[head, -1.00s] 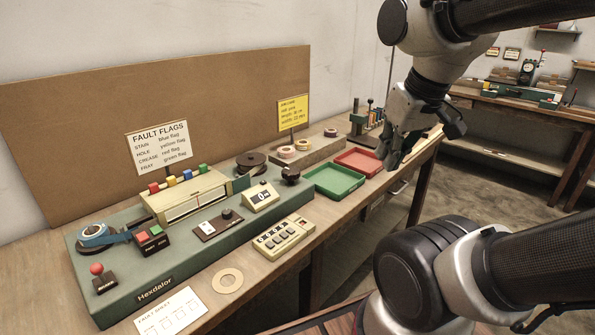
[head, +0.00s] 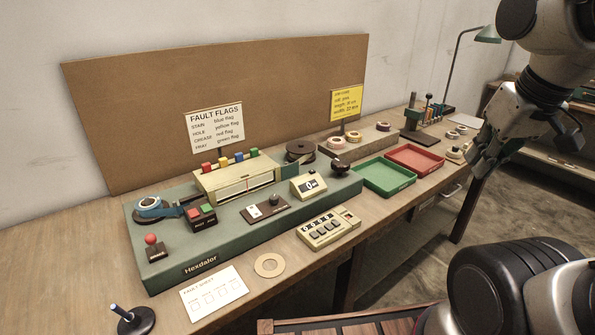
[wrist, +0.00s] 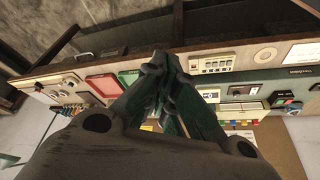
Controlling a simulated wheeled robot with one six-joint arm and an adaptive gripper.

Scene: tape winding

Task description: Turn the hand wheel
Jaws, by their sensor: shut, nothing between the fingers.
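The green winding machine (head: 165,268), marked Hexdalor, stands on the bench. A dark round wheel with a knob on top (head: 341,167), which looks like the hand wheel, sits at its right end. A flat dark reel (head: 300,149) lies behind it to the left. My gripper (head: 477,164) hangs at the right, beyond the red tray and well apart from the wheel. Its fingers are shut and empty. In the wrist view my gripper (wrist: 160,62) points across the bench, and I cannot make out the wheel there.
A green tray (head: 386,187) and a red tray (head: 440,168) lie between the machine and my gripper. A keypad box (head: 328,230), a cardboard ring (head: 269,265) and a fault sheet (head: 214,292) lie in front. A brown board (head: 130,120) stands behind.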

